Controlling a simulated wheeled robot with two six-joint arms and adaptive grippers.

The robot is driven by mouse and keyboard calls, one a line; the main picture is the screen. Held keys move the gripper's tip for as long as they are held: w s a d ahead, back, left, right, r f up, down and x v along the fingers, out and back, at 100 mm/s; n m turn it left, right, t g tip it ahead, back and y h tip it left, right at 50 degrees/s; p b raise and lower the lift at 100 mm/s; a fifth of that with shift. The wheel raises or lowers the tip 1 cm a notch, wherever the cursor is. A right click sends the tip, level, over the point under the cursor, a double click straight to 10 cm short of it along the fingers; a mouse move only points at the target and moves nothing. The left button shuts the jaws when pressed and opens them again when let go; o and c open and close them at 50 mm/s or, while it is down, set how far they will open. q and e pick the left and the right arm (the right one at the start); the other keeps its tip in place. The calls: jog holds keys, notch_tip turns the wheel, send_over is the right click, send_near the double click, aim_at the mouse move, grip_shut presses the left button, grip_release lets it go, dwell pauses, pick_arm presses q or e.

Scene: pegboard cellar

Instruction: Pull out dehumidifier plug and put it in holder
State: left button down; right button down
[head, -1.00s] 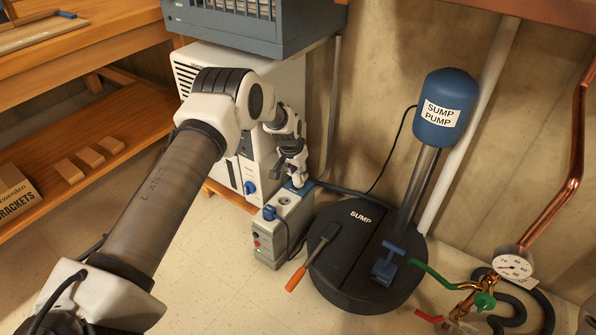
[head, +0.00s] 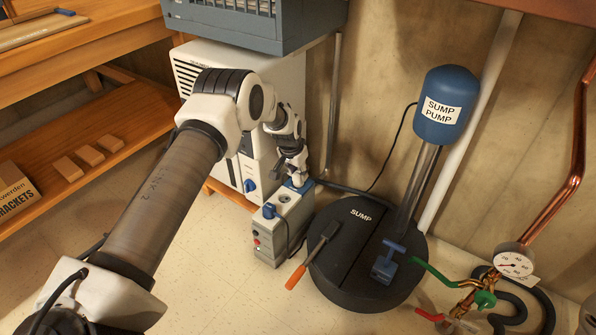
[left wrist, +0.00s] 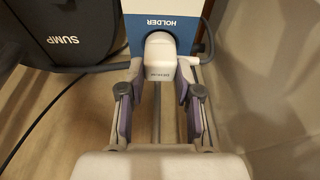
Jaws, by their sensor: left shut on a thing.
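My left gripper (head: 294,178) is at the back end of the grey outlet box (head: 286,232). In the left wrist view its two fingers (left wrist: 160,72) are shut on the white plug (left wrist: 160,52), one on each side. Small print on the plug is too blurred to read for sure. The plug is at the blue panel marked HOLDER (left wrist: 163,24); how deep it sits is hidden. The blue holder part (head: 301,187) shows beside the gripper in the head view. The white dehumidifier (head: 291,85) stands behind my arm. My right gripper is not in view.
A blue plug (head: 269,211) sits on the front part of the outlet box. The round black sump lid (head: 345,262) is close on the right, with an orange-handled tool (head: 297,275) at its edge. The blue sump pump (head: 446,105) rises behind. A dark cable runs behind the box.

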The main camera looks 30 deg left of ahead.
pick_arm(q)
jog(key=shift+f, duration=0.5)
dwell(0.8)
dwell(0.4)
jog(key=c, duration=0.7)
grip_release()
jog(key=o, duration=0.5)
jog(key=shift+c, duration=0.2)
jog(key=shift+r, duration=0.1)
